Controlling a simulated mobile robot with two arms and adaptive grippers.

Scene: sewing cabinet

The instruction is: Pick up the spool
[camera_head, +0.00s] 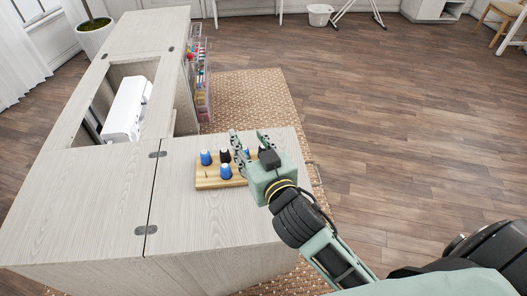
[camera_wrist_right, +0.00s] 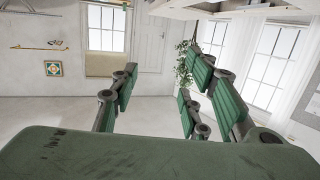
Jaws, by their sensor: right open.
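Several spools stand on a wooden spool rack (camera_head: 208,183) on the cabinet top: a blue spool (camera_head: 206,158) at the left, a black spool (camera_head: 225,155) behind, and a blue spool (camera_head: 226,172) at the front. Another blue spool (camera_head: 246,151) is partly covered by my right gripper's fingers. My right gripper (camera_head: 248,138) is over the rack's right side, its fingers apart and pointing away from me. In the right wrist view, the open fingers (camera_wrist_right: 165,78) have nothing between them, and no spool shows. My left gripper is in neither view.
The sewing cabinet (camera_head: 100,220) has a recess at the left with a white sewing machine (camera_head: 127,108) in it. A clear organizer with coloured items (camera_head: 202,85) is on the cabinet's far side. A woven rug (camera_head: 250,95) lies beyond. The cabinet top left of the rack is clear.

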